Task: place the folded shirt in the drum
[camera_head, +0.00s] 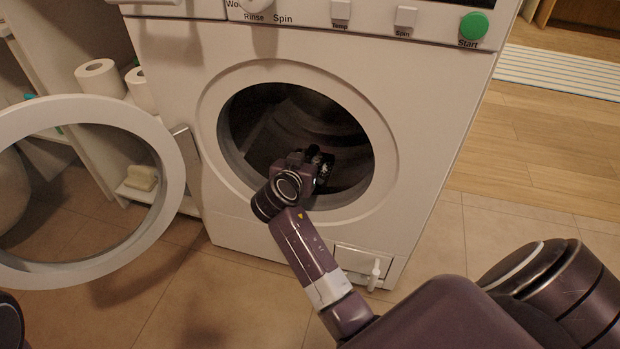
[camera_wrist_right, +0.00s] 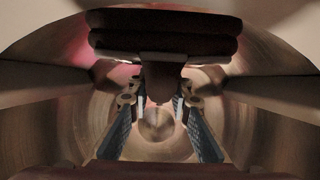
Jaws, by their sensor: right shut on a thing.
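The washing machine drum (camera_head: 330,120) is open, with its round metal wall dim inside. My right arm reaches into the opening, and my right gripper (camera_head: 319,160) is just within it, low and near the middle. In the right wrist view my right gripper (camera_wrist_right: 160,100) is shut on a dark reddish-brown layered cloth, the folded shirt (camera_wrist_right: 165,42), which sits across the upper middle with a part between the fingers. The drum wall (camera_wrist_right: 275,110) surrounds it there. In the head view the shirt cannot be told from the dark interior. My left gripper is out of view.
The round washer door (camera_head: 165,150) hangs wide open at the left. Behind it are shelves with toilet rolls (camera_head: 98,78) and a soap bar (camera_head: 141,178). A small flap (camera_head: 362,262) is at the machine's lower front. Tiled floor at the right is clear.

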